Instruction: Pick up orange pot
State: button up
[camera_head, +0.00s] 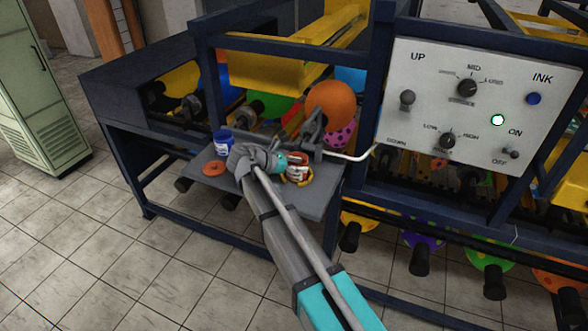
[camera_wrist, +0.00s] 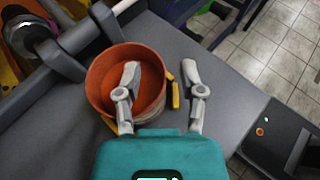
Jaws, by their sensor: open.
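The orange pot (camera_wrist: 98,84) stands on the grey shelf with its open top towards the wrist camera. Its inside is orange, its outer side looks pale, and yellow parts stick out at its edge. In the head view the pot (camera_head: 298,173) shows at the right of the shelf, with a pale label, partly hidden by my gripper. My gripper (camera_wrist: 162,74) is open. In the wrist view its left finger overlaps the pot's opening and its right finger is outside the right rim. I cannot tell how deep the left finger is.
The grey shelf (camera_head: 291,205) also holds a blue pot (camera_head: 222,145) and a flat orange disc (camera_head: 215,168). A dark metal clamp-like part (camera_head: 312,128) and an orange balloon (camera_head: 331,104) are behind. A control panel (camera_head: 478,105) stands at the right.

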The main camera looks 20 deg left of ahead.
grip_shut()
jog(key=shift+r, duration=0.15)
dwell(0.6)
notch_tip(320, 180, up, 2)
jog(key=p, duration=0.2)
jog(key=shift+r+p, duration=0.1)
jog(key=shift+p, duration=0.2)
jog(key=s+d+r+p, duration=0.7)
jog(key=s+r+p, duration=0.3)
jog(key=s, duration=0.1)
jog(key=shift+s+d+r, duration=0.25)
jog(key=shift+s+d, duration=0.1)
